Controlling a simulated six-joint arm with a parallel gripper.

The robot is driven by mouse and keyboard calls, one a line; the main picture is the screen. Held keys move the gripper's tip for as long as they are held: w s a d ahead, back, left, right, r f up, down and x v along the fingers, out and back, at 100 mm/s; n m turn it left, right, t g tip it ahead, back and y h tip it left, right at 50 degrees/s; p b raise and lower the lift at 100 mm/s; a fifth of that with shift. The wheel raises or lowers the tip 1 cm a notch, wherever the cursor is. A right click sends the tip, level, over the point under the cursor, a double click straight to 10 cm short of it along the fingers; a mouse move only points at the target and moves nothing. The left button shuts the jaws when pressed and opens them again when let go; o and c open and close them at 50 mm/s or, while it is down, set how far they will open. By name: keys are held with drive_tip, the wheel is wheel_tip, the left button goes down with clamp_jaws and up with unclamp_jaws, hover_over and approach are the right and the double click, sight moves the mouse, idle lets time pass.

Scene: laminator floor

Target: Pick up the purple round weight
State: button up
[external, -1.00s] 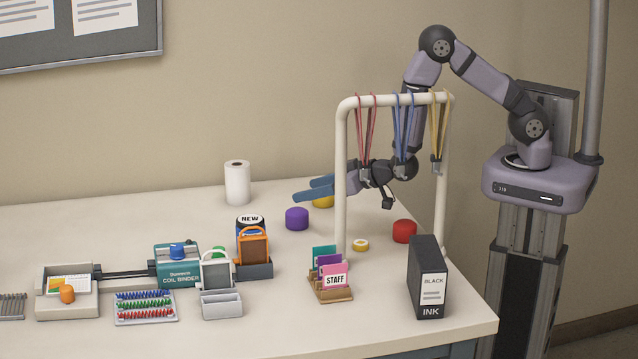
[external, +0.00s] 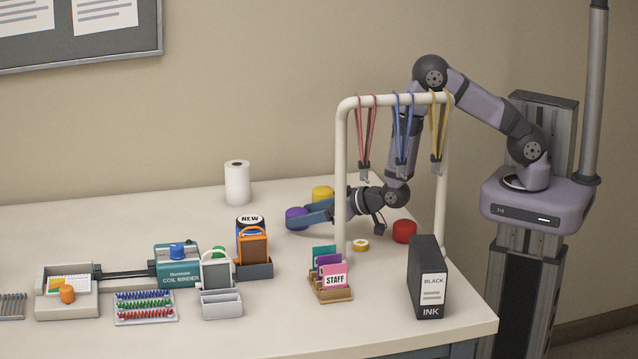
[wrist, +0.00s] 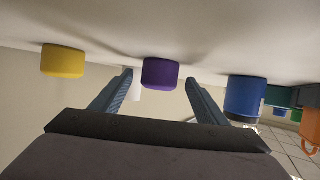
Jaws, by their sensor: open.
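The purple round weight (external: 295,215) stands on the table, partly covered by a finger in the external view. It also shows in the wrist view (wrist: 161,74), centred across the gap between the fingertips. My gripper (external: 309,213) is low over the table, its blue fingers reaching left to the weight. In the wrist view my gripper (wrist: 158,82) is open, with a finger on each side of the weight's outline. I cannot tell how far the weight sits between the fingers, or whether either touches it.
A yellow round weight (external: 322,193) stands just behind the fingers. A red one (external: 404,231) is to the right. The white lanyard rack (external: 341,190) stands in front of my wrist. A blue-sided cylinder marked NEW (external: 250,224) and an orange-framed item (external: 253,247) stand to the left.

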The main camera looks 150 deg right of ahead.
sight(306, 213)
drive_tip(key=shift+b+x, duration=0.4)
drive_tip(key=shift+x, duration=1.2)
drive_tip(key=c, duration=1.4)
drive_tip(key=shift+c, duration=0.2)
drive_tip(key=shift+r, duration=0.2)
drive_tip(key=shift+r+b, duration=0.6)
drive_tip(key=shift+r, duration=4.25)
